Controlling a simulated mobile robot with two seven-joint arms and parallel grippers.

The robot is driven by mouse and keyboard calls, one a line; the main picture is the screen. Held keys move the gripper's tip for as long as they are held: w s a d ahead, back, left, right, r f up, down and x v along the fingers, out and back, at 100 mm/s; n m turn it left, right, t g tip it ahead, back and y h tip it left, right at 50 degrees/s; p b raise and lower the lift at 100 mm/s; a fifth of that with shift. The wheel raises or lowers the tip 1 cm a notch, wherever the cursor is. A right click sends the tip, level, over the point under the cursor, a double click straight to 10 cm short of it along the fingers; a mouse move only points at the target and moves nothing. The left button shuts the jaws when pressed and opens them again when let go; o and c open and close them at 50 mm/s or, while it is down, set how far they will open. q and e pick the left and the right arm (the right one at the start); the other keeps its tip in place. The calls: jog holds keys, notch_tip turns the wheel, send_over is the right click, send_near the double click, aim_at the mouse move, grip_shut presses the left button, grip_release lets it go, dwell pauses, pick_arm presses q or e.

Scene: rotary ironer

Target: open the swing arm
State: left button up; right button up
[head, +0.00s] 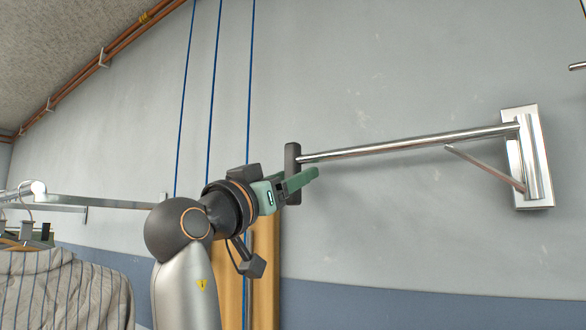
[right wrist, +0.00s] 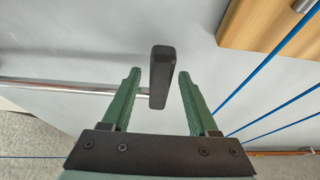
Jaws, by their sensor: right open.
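The swing arm (head: 410,143) is a shiny metal bar on a wall bracket (head: 528,160) at the right of the head view. It reaches left and ends in a dark upright handle (head: 292,160). My right gripper (head: 306,180), with green fingers, is at this handle. In the right wrist view, the handle (right wrist: 161,75) stands between the open fingers (right wrist: 160,85), with a gap to the right finger. The bar (right wrist: 60,87) runs in from the left behind the left finger. I cannot tell whether the left finger touches the handle or bar. My left gripper is not in view.
A clothes rail (head: 100,202) with a striped shirt (head: 65,290) on a hanger is at the left. A wooden panel (head: 265,270) and blue vertical lines (head: 209,90) are by the wall behind my right arm. The wall below the bar is clear.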

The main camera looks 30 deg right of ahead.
jog(key=shift+w+d+r, duration=0.1)
jog(key=shift+w+d, duration=0.05)
jog(key=shift+d, duration=0.2)
jog(key=shift+c, duration=0.3)
grip_shut()
dwell(0.9)
